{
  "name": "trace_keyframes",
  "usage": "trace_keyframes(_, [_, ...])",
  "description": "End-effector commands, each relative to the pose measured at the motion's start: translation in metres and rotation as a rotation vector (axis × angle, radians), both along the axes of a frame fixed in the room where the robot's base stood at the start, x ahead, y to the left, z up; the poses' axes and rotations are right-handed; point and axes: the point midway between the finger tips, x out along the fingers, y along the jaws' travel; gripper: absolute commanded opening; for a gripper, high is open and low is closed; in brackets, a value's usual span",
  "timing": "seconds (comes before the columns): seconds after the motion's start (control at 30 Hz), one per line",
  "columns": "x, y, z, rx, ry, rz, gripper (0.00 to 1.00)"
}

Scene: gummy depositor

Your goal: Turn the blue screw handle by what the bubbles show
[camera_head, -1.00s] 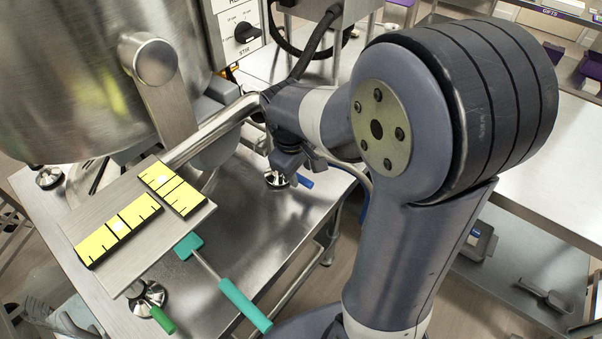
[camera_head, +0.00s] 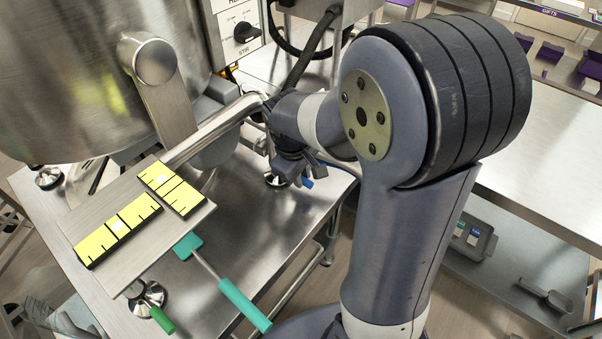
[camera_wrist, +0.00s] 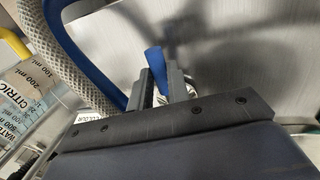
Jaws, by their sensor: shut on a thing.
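The blue screw handle (camera_wrist: 154,60) stands between the two fingers of my gripper (camera_wrist: 162,75) in the wrist view, and the fingers are shut on it. In the head view its blue end (camera_head: 307,182) shows just right of my gripper (camera_head: 288,176), at the right side of the steel table. The two yellow bubble levels, one (camera_head: 118,229) long and one (camera_head: 172,188) shorter, lie on a flat plate (camera_head: 195,222). Each has black marks and a pale bubble spot near its middle. A green screw handle (camera_head: 163,320) is at the table's front.
A teal-handled tool (camera_head: 244,305) sticks out below the plate. The big steel kettle (camera_head: 60,80) and its pipe (camera_head: 215,130) stand over the table. In the wrist view a braided hose (camera_wrist: 75,60) and a blue hose (camera_wrist: 100,70) run close by the fingers.

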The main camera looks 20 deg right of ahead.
Motion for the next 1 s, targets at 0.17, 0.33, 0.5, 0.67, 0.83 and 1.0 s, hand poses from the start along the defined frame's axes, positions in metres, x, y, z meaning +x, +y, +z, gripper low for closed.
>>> trace_keyframes(0.17, [0.0, 0.0, 0.0, 0.0, 0.0, 0.0, 0.0])
trace_keyframes(0.33, [0.0, 0.0, 0.0, 0.0, 0.0, 0.0, 0.0])
trace_keyframes(0.5, [0.001, -0.001, 0.001, 0.0, -0.001, 0.016, 0.0])
trace_keyframes(0.67, [0.003, -0.005, 0.001, 0.0, -0.001, 0.074, 0.0])
trace_keyframes(0.83, [0.009, -0.012, 0.002, 0.0, -0.001, 0.186, 0.0])
trace_keyframes(1.0, [0.017, -0.02, 0.002, 0.001, -0.001, 0.322, 0.0])
